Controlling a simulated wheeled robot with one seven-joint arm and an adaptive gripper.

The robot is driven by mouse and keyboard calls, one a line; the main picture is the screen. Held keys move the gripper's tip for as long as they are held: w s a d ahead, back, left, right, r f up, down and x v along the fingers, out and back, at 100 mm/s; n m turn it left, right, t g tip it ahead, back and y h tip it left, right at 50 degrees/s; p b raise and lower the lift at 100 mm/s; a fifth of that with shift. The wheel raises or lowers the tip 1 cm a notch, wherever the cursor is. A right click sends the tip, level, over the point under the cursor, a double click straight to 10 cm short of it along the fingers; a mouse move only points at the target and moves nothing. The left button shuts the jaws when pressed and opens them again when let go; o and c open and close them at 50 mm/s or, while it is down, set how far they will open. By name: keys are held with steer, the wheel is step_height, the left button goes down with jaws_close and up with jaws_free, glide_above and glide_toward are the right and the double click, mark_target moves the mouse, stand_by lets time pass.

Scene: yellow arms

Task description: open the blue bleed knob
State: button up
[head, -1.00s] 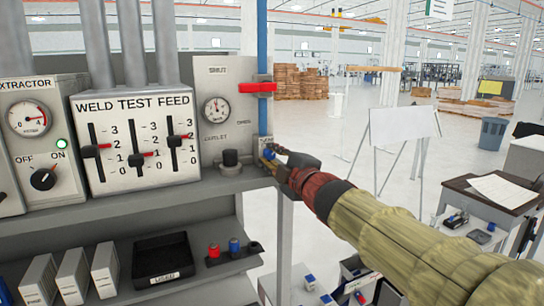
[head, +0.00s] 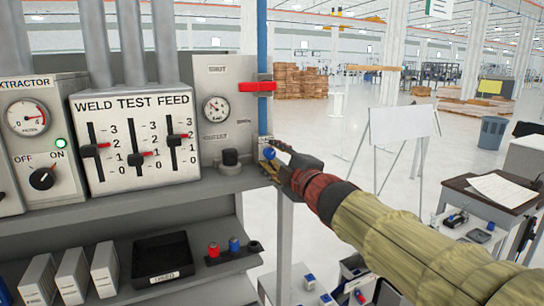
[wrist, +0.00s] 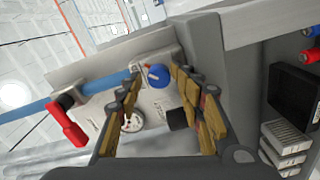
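The blue bleed knob (head: 269,152) sits low on the blue pipe at the right edge of the grey panel. In the wrist view the knob (wrist: 158,76) is round and blue with a pale mark on its face. My gripper (head: 277,158) is at the knob from the right in the head view. In the wrist view my gripper (wrist: 155,84) has its two yellow-padded fingers spread apart, with the knob showing between and beyond the tips. I see no finger clearly touching it.
A red handle (head: 258,87) crosses the blue pipe (head: 262,40) above. A round gauge (head: 216,109) and a black knob (head: 230,161) are on the panel side. The shelf (head: 120,200) edge runs just below.

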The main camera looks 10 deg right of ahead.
steer(key=v, duration=0.7)
steer(key=shift+s+r, duration=0.1)
steer(key=shift+r, duration=0.05)
steer(key=s+d+f+m+g+h+b, duration=0.1)
steer(key=s+d+f+m+g+h, duration=0.25)
steer(key=d+f+m, duration=0.4)
steer(key=s+d+f+m+g+h+b, duration=0.1)
steer(key=s+d+f+m+g+h, duration=0.25)
steer(key=f, duration=0.65)
steer(key=s+a+f+m+g+y+b, duration=0.1)
steer(key=s+f+b, duration=0.7)
steer(key=f, duration=0.8)
steer(key=s+a+f+m+g+y+b, duration=0.1)
steer(key=s+a+f+m+g+b, duration=0.2)
steer(key=s+f, duration=1.2)
steer(key=a+m+b, duration=0.1)
steer(key=m+b, duration=0.2)
steer(key=b, duration=0.3)
steer(key=shift+s+f+g, duration=0.35)
steer(key=shift+g, duration=0.05)
